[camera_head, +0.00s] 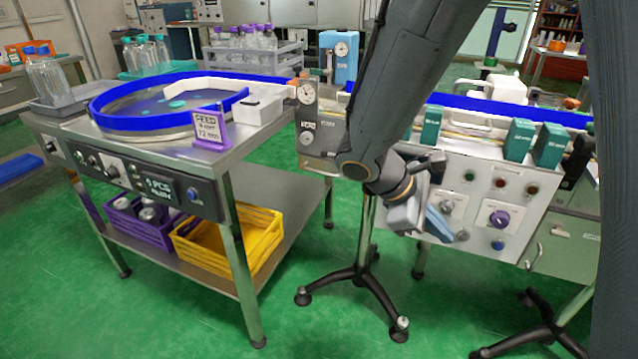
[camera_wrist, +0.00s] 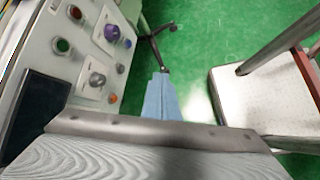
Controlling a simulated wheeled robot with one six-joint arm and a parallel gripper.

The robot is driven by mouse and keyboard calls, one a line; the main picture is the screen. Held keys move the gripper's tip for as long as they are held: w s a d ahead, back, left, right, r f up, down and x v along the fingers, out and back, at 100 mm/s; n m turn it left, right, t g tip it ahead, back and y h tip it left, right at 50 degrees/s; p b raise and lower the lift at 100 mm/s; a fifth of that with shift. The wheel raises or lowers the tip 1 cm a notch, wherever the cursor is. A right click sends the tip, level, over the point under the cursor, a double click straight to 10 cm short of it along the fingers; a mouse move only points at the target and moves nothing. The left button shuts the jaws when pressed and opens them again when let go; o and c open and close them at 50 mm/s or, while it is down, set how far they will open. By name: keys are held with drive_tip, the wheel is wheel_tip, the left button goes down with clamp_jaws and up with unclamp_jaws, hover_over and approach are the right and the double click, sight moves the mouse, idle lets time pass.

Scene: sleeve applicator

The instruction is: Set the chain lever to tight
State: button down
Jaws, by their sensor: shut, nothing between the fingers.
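My gripper (camera_head: 448,232) hangs in front of the white control panel (camera_head: 478,184) of the conveyor machine. Its blue fingers are together and empty, and they also show in the wrist view (camera_wrist: 160,97). The panel carries a grey knob (camera_head: 447,206) and a purple knob (camera_head: 499,218). In the wrist view the grey knob (camera_wrist: 97,79) and purple knob (camera_wrist: 111,33) lie left of the fingers, apart from them. I cannot tell which control, if any, is the chain lever, and no tight mark is readable.
Red and green buttons (camera_wrist: 62,45) and a blue button (camera_wrist: 127,43) sit around the knobs. A tripod stand (camera_head: 366,282) is on the green floor below. A steel table with a blue-rimmed turntable (camera_head: 150,121) stands left. A white-topped stool or cart (camera_wrist: 240,98) is at right in the wrist view.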

drive_tip(key=w+a+f+n+t+h+b, duration=0.25)
drive_tip(key=w+a+n+t+b, duration=0.2)
drive_tip(key=w, duration=0.55)
drive_tip(key=n+t+y+b, duration=0.5)
drive_tip(key=n+t+b, duration=0.3)
drive_tip(key=n+t, duration=0.4)
approach(332, 155)
drive_tip(key=a+f, duration=0.1)
drive_tip(key=s+a+f, duration=0.1)
drive_tip(key=s+a, duration=0.1)
drive_tip(key=a, duration=0.1)
drive_tip(key=shift+s+a+f, duration=0.1)
drive_tip(key=shift+f, duration=0.3)
drive_tip(key=b+x, duration=0.2)
drive_tip(key=x, duration=0.8)
